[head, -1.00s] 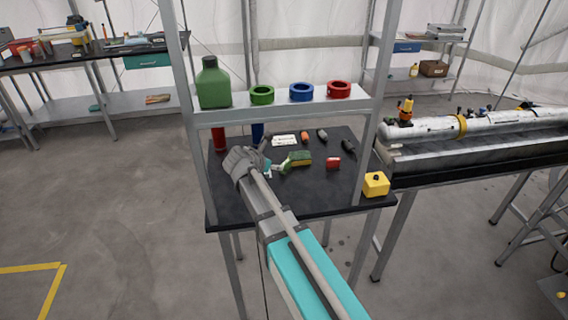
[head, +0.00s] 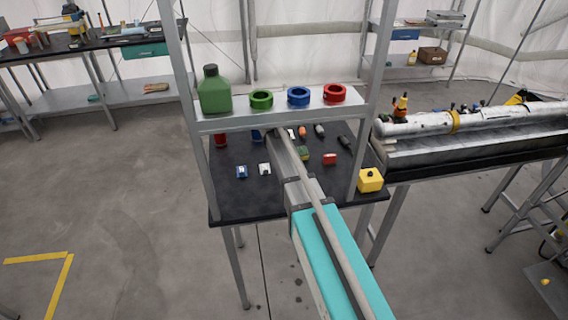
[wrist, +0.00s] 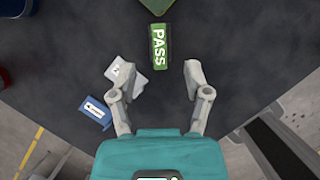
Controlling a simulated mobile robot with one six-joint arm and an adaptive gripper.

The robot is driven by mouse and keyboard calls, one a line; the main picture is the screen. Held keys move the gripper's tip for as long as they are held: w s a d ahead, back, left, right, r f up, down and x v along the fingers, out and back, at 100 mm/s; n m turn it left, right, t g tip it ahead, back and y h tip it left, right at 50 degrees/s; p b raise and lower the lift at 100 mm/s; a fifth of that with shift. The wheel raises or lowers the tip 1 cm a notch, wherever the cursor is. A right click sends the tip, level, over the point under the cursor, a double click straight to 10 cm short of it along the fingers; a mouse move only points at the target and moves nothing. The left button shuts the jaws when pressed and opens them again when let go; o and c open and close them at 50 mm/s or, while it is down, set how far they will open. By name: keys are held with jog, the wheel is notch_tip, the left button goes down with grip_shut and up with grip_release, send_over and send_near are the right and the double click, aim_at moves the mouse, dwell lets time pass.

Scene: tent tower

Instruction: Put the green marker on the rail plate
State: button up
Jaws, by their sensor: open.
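The green marker (wrist: 160,46), a small block lettered PASS, lies on the dark table top in the wrist view. My gripper (wrist: 167,70) is open and empty, its fingers apart just below the marker in that picture, one to each side of its line. In the head view, my arm reaches over the table and hides the gripper's fingers. A green piece (head: 303,153) shows beside my arm there; I cannot tell whether it is the marker. I cannot single out the rail plate for certain.
A white tag (wrist: 127,80) and a blue tag (wrist: 95,112) lie left of the marker. A shelf (head: 230,121) crosses above the table, bearing a green jug (head: 214,91) and several rings. A red block (head: 330,159) and a yellow block (head: 370,180) are right of my arm.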

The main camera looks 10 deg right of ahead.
jog(key=shift+f, duration=0.1)
jog(key=shift+b+x, duration=1.05)
jog(key=shift+x, duration=0.05)
jog(key=shift+b+x, duration=2.45)
jog(key=shift+x, duration=0.15)
jog(key=shift+a, duration=0.1)
jog(key=shift+s, duration=0.1)
grip_shut()
